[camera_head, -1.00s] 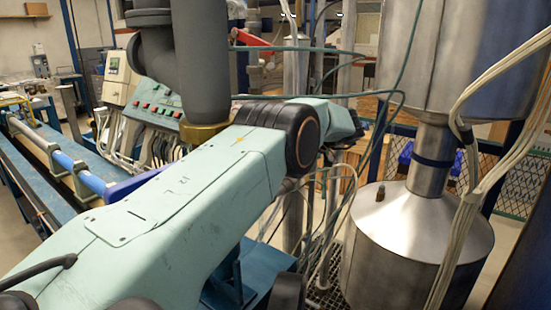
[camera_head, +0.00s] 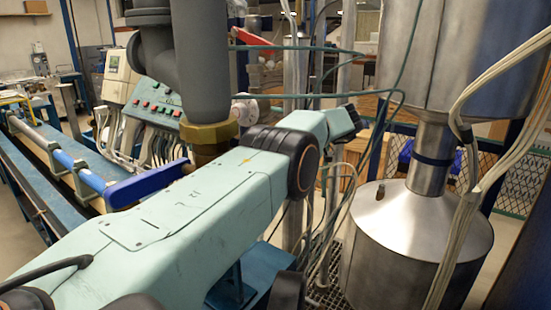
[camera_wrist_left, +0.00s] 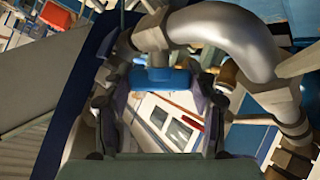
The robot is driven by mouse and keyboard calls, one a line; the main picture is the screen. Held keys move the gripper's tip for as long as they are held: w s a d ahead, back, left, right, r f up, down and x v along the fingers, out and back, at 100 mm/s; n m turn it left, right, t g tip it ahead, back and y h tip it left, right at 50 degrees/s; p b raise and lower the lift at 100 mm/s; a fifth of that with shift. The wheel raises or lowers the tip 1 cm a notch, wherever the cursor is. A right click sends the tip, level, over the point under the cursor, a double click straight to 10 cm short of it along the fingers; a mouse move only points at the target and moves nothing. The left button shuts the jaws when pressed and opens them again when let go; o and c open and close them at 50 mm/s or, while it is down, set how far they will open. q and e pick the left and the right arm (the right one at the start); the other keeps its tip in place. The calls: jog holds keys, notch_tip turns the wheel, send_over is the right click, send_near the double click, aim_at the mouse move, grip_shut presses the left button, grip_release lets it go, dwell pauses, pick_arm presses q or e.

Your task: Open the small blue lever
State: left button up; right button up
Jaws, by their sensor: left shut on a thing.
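The small blue lever (camera_wrist_left: 160,78) shows in the left wrist view as a blue piece just below a grey metal fitting. My left gripper (camera_wrist_left: 162,88) has a finger on either side of it and is shut on it. I cannot make out the small lever there. My right gripper is in neither view.
A curved silver pipe (camera_wrist_left: 225,30) arches close over the gripper's right. In the head view, a thick grey vertical pipe (camera_head: 203,70) with a brass collar (camera_head: 208,132) stands beside my arm. A larger blue handle (camera_head: 145,186) lies left; a steel tank (camera_head: 415,240) and hanging cables stand right.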

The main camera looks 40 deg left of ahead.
pick_arm(q)
jog(key=shift+s+f, duration=0.15)
jog(key=shift+f, duration=0.05)
jog(key=o, duration=1.2)
jog(key=shift+a, duration=0.15)
jog(key=shift+c, duration=0.2)
jog(key=shift+r, duration=0.1)
jog(key=shift+m+t+y+b, duration=0.4)
jog(key=shift+m+t+y, duration=0.2)
jog(key=shift+m+t, duration=0.1)
